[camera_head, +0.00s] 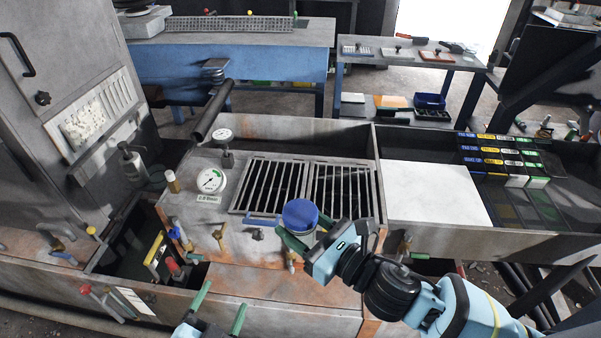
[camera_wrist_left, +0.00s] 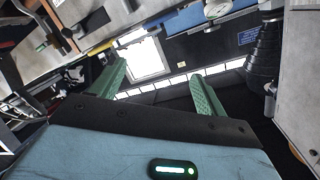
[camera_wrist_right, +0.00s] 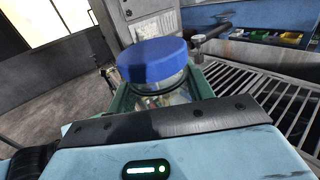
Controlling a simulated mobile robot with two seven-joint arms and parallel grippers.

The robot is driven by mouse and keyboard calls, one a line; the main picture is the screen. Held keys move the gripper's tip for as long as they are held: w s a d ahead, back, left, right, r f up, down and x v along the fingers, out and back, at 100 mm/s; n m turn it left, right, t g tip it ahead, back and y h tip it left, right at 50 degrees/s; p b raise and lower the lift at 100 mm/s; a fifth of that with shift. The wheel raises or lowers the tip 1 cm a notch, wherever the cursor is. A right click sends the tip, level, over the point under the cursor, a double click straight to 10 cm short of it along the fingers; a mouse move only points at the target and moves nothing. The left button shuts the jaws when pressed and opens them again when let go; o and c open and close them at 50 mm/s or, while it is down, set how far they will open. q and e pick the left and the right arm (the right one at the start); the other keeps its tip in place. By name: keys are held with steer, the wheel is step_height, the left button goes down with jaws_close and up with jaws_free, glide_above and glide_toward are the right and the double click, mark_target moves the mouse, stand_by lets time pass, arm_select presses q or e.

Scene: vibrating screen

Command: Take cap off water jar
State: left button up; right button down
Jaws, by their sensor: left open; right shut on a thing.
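A clear water jar with a blue cap (camera_head: 300,214) stands at the front edge of the grated machine. My right gripper (camera_head: 297,240) is shut around the jar's body just below the cap. In the right wrist view the blue cap (camera_wrist_right: 153,60) sits on the jar (camera_wrist_right: 165,92), and the green fingers flank the jar. My left gripper (camera_head: 218,302) is open and empty, low at the front, left of the jar. Its two green fingers (camera_wrist_left: 160,85) stand wide apart in the left wrist view with nothing between them.
The slotted grate (camera_head: 310,188) lies just behind the jar. A pressure gauge (camera_head: 211,181) and several taps stand to the left. A white panel (camera_head: 432,192) and a bin of labelled packets (camera_head: 505,160) are on the right. A blue bench (camera_head: 240,62) is behind.

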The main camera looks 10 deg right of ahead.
arm_select(q)
steer(key=w+d+r+m+g+h, duration=0.1)
steer(key=w+d+r+m+h, duration=0.3)
steer(key=r+m, duration=0.45)
steer(key=w+d+r+m+g+h, duration=0.2)
steer(key=d+r+m+h, duration=0.35)
steer(key=r+m, duration=0.3)
steer(key=w+d+r+m+g+h, duration=0.1)
steer(key=w+d+r+m+h, duration=0.1)
steer(key=d+r+m+h, duration=0.5)
steer(key=s+d+r+m+g+y, duration=0.1)
steer(key=s+d+r+m+g, duration=0.3)
steer(key=m+g, duration=0.6)
steer(key=s+d+r+m+g+y, duration=0.15)
steer(key=r+m+g, duration=0.45)
steer(key=m, duration=0.7)
steer(key=m+t+y, duration=0.5)
steer(key=m+y, duration=1.5)
steer(key=m, duration=0.1)
glide_above(300, 211)
step_height(300, 211, down, 4)
steer(key=shift+f, duration=4.25)
